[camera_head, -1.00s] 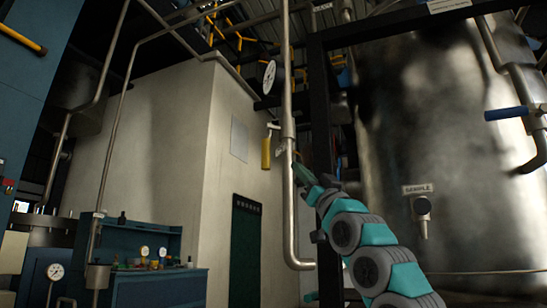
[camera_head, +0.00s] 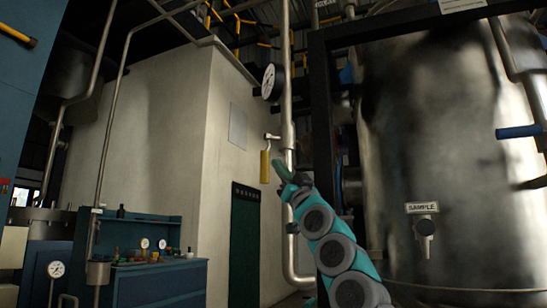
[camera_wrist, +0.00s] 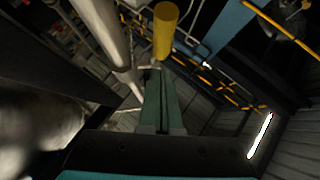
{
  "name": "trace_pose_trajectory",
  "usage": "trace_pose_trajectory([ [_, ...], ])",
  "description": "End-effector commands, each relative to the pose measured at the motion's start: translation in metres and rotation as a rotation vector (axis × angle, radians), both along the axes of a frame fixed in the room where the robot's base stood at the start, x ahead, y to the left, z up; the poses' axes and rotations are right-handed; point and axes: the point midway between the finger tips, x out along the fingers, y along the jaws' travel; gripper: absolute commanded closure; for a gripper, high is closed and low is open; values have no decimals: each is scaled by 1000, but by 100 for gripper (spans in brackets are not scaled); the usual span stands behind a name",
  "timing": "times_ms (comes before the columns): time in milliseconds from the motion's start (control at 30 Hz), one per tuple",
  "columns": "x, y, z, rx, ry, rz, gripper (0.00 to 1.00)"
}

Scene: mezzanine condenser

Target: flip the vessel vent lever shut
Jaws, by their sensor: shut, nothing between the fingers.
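A yellow lever handle (camera_head: 265,166) hangs straight down from a short stub on the vertical steel pipe (camera_head: 287,120), left of that pipe in the head view. I take it for the vent lever; no label on it can be read. My gripper (camera_head: 279,165) is shut and empty, its green fingertips just right of the handle's lower part. In the wrist view the yellow handle (camera_wrist: 165,30) lies beyond the tips of my shut gripper (camera_wrist: 155,74), slightly right of them. I cannot tell whether they touch.
A large steel vessel (camera_head: 445,130) with a SAMPLE tap (camera_head: 425,228) fills the right side. A blue lever (camera_head: 519,131) sits on a pipe at far right. A dark upright post (camera_head: 323,120) stands right of the pipe. A gauge (camera_head: 270,81) is above the yellow lever.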

Motion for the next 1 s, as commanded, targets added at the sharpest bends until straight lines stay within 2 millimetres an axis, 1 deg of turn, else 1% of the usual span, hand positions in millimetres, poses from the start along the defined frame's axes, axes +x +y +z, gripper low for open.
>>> trace_pose_trajectory([
  [33, 7, 6, 4, 2, 4, 4, 100],
  [200, 18, 14, 2, 1, 1, 1, 100],
  [367, 23, 16, -1, 1, 1, 0, 100],
  [733, 24, 17, -1, 0, 1, 1, 100],
  [1000, 41, 26, -3, 0, 4, 2, 100],
])
